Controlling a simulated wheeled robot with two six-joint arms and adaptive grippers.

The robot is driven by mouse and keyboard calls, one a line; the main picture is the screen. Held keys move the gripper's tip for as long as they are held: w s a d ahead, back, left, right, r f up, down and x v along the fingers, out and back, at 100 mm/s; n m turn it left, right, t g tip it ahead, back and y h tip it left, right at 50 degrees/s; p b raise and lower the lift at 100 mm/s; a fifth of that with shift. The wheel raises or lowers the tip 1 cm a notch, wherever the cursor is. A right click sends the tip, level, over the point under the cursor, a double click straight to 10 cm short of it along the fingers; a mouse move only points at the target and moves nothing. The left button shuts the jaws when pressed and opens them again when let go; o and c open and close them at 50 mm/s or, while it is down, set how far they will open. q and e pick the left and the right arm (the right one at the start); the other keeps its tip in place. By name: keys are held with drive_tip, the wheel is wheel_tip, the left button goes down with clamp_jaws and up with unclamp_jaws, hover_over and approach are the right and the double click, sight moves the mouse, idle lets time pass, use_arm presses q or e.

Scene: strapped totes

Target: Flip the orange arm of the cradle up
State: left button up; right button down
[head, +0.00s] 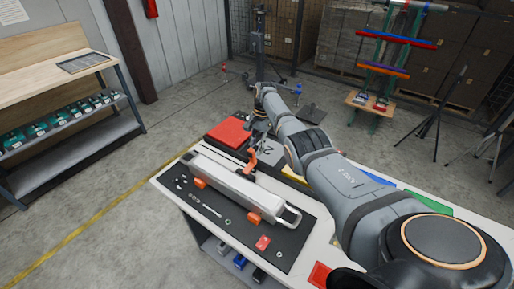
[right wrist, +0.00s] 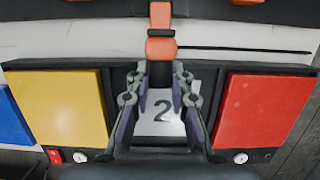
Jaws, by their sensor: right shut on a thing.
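The cradle's orange arm (head: 251,159) stands up beside the long white tote-like body (head: 232,188) on the black mat. In the right wrist view the orange arm (right wrist: 160,47) runs down from the white body to a dark end. My right gripper (right wrist: 158,78) has its two fingertips closed on either side of that dark end. In the head view my right gripper (head: 258,139) is small and partly hidden by my arm. Two orange cradle supports (head: 254,218) show along the front of the white body. My left gripper is not in view.
A yellow panel (right wrist: 65,105) and a red panel (right wrist: 262,108) flank a plate marked 2 (right wrist: 160,112). Small loose parts and a red block (head: 263,243) lie on the black mat (head: 222,226). A workbench (head: 55,52) stands at the left, with free floor between.

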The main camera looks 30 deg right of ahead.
drive_tip(key=shift+s+f, duration=0.15)
drive_tip(key=shift+f, duration=0.1)
drive_tip(key=c, duration=1.2)
unclamp_jaws()
drive_tip(key=shift+d, duration=0.1)
drive_tip(key=shift+o, duration=0.2)
drive_tip(key=shift+r, duration=0.15)
drive_tip(key=v, duration=1.1)
drive_tip(key=shift+r, duration=0.4)
